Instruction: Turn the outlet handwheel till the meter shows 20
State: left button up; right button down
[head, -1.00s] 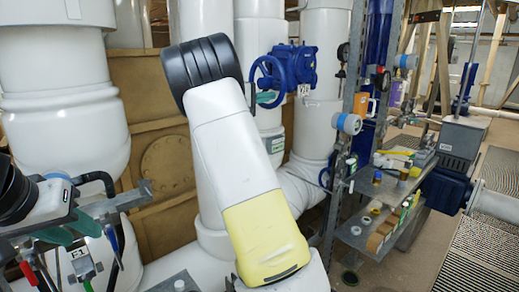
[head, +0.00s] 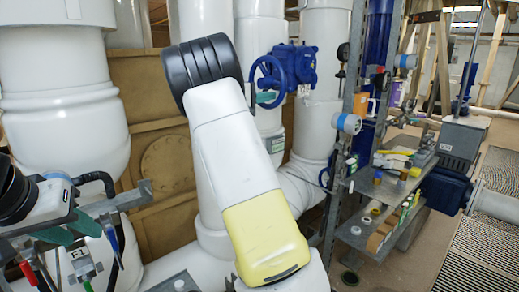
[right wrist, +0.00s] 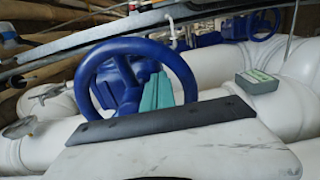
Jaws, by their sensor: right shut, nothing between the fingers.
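A blue handwheel (head: 266,77) on a blue valve body (head: 302,66) is beyond my right arm in the head view; a small tag hangs beside it. In the right wrist view the blue handwheel (right wrist: 84,82) is large and close. My right gripper (right wrist: 155,92) has its teal fingers together and empty, in front of the wheel's right part; touching cannot be told. Its teal tip (head: 267,98) shows at the wheel's lower rim in the head view. My left gripper (head: 70,228) is at the lower left, its teal fingers apart. Meter readings are too small to read.
A metal rack (head: 368,185) with loose parts stands right of the valve. Round blue-and-white gauges (head: 348,123) are fixed to its post. Thick white pipes (head: 65,80) fill the left. Another blue wheel (right wrist: 263,24) shows behind in the right wrist view.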

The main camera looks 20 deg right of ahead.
dwell(0.5)
jog(key=shift+s+d+r, duration=0.2)
jog(key=shift+s+r, duration=0.35)
jog(key=shift+s, duration=0.1)
jog(key=shift+s+d+r, duration=0.1)
jog(key=shift+s+r, duration=0.1)
jog(key=shift+r, duration=0.2)
jog(key=shift+s+d+r, duration=0.1)
jog(key=shift+s+r, duration=0.05)
jog(key=shift+r, duration=0.25)
